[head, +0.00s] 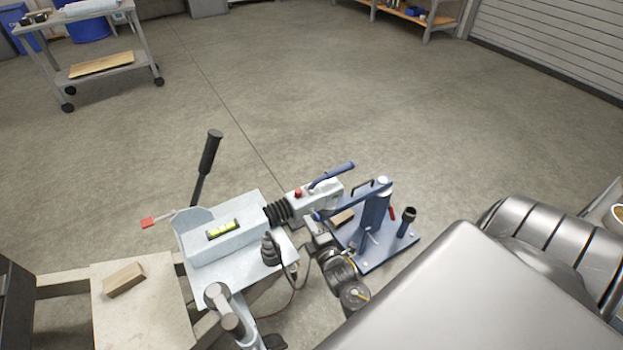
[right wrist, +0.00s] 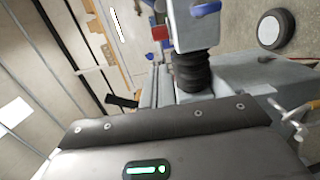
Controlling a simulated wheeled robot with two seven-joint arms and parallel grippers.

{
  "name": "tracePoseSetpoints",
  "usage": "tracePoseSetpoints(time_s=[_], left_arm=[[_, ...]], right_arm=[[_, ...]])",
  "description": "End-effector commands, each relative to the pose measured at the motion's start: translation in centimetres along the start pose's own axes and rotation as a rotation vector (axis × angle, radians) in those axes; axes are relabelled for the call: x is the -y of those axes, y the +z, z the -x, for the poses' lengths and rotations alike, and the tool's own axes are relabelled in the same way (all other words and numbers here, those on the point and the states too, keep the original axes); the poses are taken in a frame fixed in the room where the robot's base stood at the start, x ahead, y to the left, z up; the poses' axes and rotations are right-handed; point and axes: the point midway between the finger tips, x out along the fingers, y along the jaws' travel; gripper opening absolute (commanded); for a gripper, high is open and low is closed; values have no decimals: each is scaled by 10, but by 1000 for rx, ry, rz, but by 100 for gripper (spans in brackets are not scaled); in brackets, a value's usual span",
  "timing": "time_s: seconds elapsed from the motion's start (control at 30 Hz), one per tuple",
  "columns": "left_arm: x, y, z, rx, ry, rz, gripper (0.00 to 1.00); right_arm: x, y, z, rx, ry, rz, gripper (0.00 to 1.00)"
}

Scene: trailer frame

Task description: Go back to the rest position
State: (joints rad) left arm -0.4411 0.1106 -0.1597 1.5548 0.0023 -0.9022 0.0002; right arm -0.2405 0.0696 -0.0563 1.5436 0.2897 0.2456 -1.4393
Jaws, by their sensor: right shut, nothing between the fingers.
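My right gripper (head: 321,242) is shut and empty. The fingertips are not clear there. My left gripper is not in view.
A blue stand (head: 375,250) is right of the coupling. The pale trailer tongue (head: 240,247) carries a level (head: 223,229) and an upright black lever (head: 207,160). A board (head: 140,310) with a block (head: 124,280) lies left. Floor beyond is clear up to a cart (head: 100,62).

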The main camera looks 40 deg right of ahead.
Motion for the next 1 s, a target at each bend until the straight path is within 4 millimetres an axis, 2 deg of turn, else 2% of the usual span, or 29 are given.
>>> tracePoseSetpoints(time_s=[0.5,0.6,0.67,0.77,0.87,0.9,0.97,1.0], left_arm=[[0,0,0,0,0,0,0],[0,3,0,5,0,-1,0],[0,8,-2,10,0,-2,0],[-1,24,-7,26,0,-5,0],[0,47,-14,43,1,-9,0],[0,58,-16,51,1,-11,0],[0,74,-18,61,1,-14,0],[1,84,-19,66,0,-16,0]], right_arm=[[0,0,0,-1,-1,-1,0],[9,-2,4,-7,-35,-26,0],[24,-3,10,-14,-92,-72,0],[70,-8,35,-19,-262,-204,0],[128,-10,82,22,-494,-380,0],[152,-9,106,55,-592,-451,0],[182,-6,145,123,-730,-551,0],[200,-2,172,178,-816,-611,0]])
